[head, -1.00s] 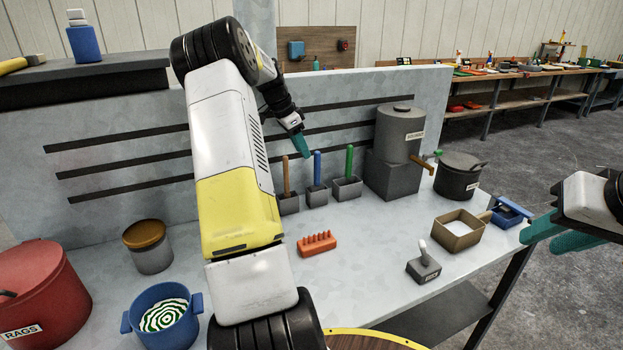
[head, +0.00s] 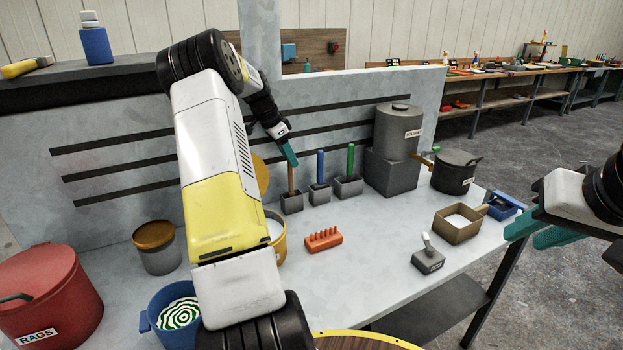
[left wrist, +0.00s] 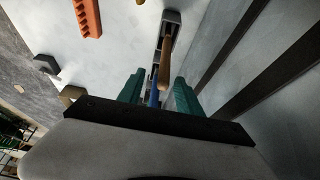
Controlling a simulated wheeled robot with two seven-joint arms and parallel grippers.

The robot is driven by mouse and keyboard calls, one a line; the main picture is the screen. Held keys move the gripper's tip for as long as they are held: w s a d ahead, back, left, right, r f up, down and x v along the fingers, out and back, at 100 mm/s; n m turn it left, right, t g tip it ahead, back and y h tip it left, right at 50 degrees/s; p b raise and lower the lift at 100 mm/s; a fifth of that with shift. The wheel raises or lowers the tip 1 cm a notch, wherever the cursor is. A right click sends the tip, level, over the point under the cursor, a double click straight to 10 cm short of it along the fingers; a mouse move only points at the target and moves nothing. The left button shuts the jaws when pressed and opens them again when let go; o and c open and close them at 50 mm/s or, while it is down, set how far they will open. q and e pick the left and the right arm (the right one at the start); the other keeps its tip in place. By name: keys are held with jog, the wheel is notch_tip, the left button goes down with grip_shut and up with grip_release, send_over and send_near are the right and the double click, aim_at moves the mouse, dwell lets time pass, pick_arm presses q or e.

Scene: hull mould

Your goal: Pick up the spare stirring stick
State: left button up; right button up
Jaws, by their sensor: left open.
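Three upright sticks stand in small grey holders at the back of the bench: a brown wooden stick (head: 291,180), a blue stick (head: 320,167) and a green stick (head: 350,160). The pictures do not show which one is the spare. My left gripper (head: 289,156) is open at the top of the brown stick. In the left wrist view, the brown stick (left wrist: 165,65) shows between the green fingers (left wrist: 158,92), with a gap on either side; the blue stick shows behind it. My right gripper (head: 532,232) is open and empty off the bench's right edge.
A grey solvent drum (head: 398,135) on a block stands right of the sticks. An orange pegged block (head: 323,240), a tan box (head: 459,235) and a grey handled block (head: 428,262) sit forward. A slotted grey panel (head: 120,160) rises close behind the sticks.

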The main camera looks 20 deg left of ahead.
aim_at(291, 183)
pick_arm(q)
jog(key=x, duration=0.5)
jog(key=shift+w+a+f, duration=0.15)
jog(key=shift+a+f, duration=0.05)
jog(key=shift+f, duration=0.25)
grip_shut()
